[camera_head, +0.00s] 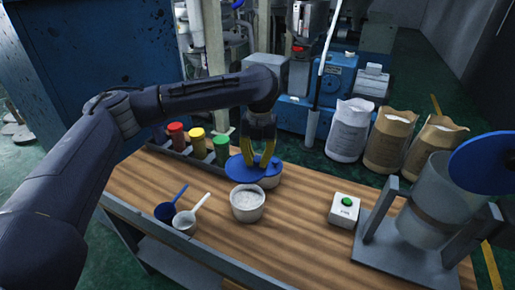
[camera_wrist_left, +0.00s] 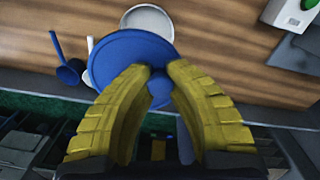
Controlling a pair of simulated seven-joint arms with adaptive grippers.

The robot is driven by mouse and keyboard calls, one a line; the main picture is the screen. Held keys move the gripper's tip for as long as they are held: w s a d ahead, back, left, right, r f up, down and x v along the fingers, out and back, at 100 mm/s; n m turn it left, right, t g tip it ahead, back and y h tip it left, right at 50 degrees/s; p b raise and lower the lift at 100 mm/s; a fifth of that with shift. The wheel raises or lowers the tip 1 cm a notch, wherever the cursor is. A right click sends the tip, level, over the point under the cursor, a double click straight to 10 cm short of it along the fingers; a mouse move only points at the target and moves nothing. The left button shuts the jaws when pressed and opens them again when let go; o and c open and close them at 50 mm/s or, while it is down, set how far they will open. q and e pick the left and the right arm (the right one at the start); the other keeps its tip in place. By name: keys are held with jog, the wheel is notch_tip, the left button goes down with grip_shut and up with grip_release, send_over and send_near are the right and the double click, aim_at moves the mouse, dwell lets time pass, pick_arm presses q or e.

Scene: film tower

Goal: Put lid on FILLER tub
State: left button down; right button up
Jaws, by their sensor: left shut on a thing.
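My left gripper (camera_head: 267,155) is shut on the knob of a round blue lid (camera_head: 240,168), above the table. In the left wrist view the lid (camera_wrist_left: 120,55) spreads in front of the yellow fingers (camera_wrist_left: 160,78). I can read no FILLER label on either tub. My right gripper is not seen.
A blue scoop (camera_head: 166,211) and a white scoop (camera_head: 185,222) lie at the left. Red, yellow and green-capped jars (camera_head: 198,147) stand in a rear rack. A white box with a green button (camera_head: 344,210) and a metal hopper stand (camera_head: 408,247) are at the right.

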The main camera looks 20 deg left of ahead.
pick_arm(q)
jog(key=shift+w+a+f, duration=0.1)
jog(key=shift+w+f, duration=0.15)
jog(key=shift+f, duration=2)
jog(key=shift+w+a+f, duration=0.1)
jog(key=shift+w+f, duration=0.1)
jog(key=shift+f, duration=2.05)
jog(key=shift+w+a+f, duration=0.1)
jog(key=shift+w+f, duration=0.15)
jog(key=shift+f, duration=2)
jog(key=shift+f, duration=0.25)
jog(key=c, duration=0.8)
grip_release()
notch_tip(320, 180, up, 7)
